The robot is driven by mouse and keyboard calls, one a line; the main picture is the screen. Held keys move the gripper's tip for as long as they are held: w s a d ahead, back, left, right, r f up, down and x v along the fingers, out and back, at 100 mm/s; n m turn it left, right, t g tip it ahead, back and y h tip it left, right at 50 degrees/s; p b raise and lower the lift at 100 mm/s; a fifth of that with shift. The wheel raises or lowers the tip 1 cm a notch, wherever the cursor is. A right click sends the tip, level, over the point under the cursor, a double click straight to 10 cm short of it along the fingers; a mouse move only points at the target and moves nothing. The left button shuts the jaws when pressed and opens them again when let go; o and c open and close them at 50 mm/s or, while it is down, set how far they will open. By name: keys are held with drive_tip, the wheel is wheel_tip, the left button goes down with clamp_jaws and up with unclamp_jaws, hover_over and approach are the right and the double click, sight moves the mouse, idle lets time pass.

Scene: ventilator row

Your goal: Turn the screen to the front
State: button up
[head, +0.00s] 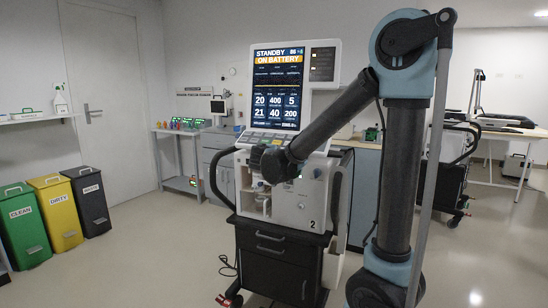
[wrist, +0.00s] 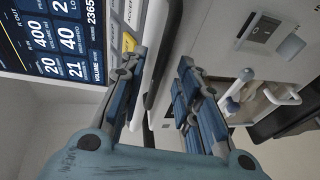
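The ventilator's screen (head: 278,88) stands upright on top of a white ventilator body (head: 300,205) marked 2. It is lit, reads "STANDBY ON BATTERY", and its face is visible to my head camera. In the wrist view, the lit screen (wrist: 55,38) appears rotated at the upper left. My gripper (wrist: 164,62) is open, with its fingers apart. A white edge with a dark border (wrist: 158,60) shows between the fingers; I cannot tell whether they touch it. In the head view, my forearm's end is at the ventilator's front below the screen, and the fingers are hidden.
A black handle (head: 217,180) curves out at the ventilator's left, above a black drawer cart (head: 270,250). Green, yellow and black bins (head: 57,212) stand at the left wall. Another ventilator (head: 450,150) stands at the right. The floor at the left front is clear.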

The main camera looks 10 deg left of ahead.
drive_tip(key=s+r, duration=0.2)
drive_tip(key=s, duration=0.9)
drive_tip(key=shift+a, duration=0.3)
drive_tip(key=shift+s, duration=0.1)
